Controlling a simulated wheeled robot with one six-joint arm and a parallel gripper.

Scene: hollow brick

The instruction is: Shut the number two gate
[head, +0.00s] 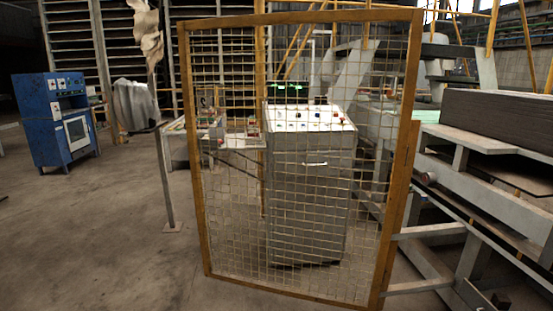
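A gate-like panel with a yellow-brown frame (191,160) and wire mesh stands upright in the middle of the head view, close to me. Its right upright (402,170) stands beside the grey machine frame. Its left edge is apart from a thin grey post (167,180) farther back. I see no number on the panel, and I cannot tell whether it is the number two gate. Hinges and latch are not clear. My gripper is not in view.
A grey control console (310,195) with buttons stands behind the mesh. A grey machine frame (480,210) carrying a dark block (500,117) fills the right side. A blue cabinet (55,120) stands far left. The concrete floor (90,240) at left is clear.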

